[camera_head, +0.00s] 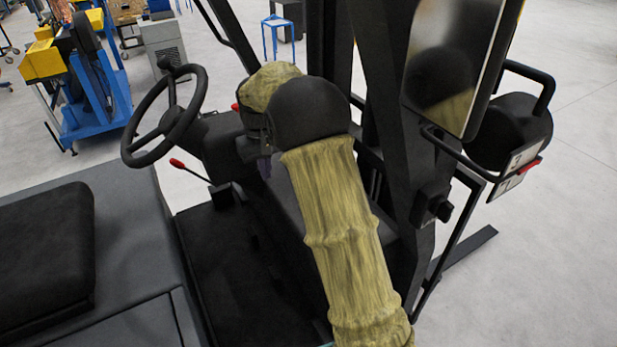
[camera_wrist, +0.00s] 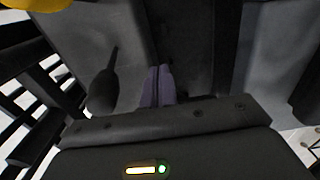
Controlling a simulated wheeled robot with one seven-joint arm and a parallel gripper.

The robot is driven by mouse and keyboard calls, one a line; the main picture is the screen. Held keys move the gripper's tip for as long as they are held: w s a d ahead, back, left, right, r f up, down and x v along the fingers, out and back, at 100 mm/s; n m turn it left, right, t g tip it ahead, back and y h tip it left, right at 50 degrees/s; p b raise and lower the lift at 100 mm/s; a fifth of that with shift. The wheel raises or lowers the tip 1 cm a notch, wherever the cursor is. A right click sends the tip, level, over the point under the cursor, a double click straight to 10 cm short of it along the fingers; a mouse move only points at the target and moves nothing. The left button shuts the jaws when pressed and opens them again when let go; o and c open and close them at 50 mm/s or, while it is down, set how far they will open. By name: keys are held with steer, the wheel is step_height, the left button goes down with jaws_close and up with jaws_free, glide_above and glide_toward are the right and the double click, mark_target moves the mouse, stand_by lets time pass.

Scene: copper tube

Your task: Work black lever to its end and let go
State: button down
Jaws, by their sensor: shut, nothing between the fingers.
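A dark, bulb-ended rod that looks like the black lever (camera_wrist: 104,88) shows in the wrist view, left of my gripper (camera_wrist: 159,70). It has a thick knob and a thin shaft running up the picture. My purple fingers are together and empty, apart from the lever in the picture; whether they touch it cannot be told. In the head view my gripper (camera_head: 264,166) points down beside the dark dashboard, mostly hidden by my arm. The black lever cannot be made out there.
A steering wheel (camera_head: 165,116) stands left of my arm, with a red-knobbed lever (camera_head: 178,164) below it. A black seat (camera_head: 45,255) is at the lower left. A dark mast post (camera_head: 390,130) and a mirror-like panel (camera_head: 455,60) stand close on the right.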

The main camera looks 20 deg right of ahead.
steer(key=shift+a+r, duration=0.1)
steer(key=shift+a, duration=0.05)
step_height(320, 180, up, 8)
steer(key=p, duration=0.3)
steer(key=shift+s, duration=0.15)
stand_by(0.9)
steer(key=shift+s, duration=0.1)
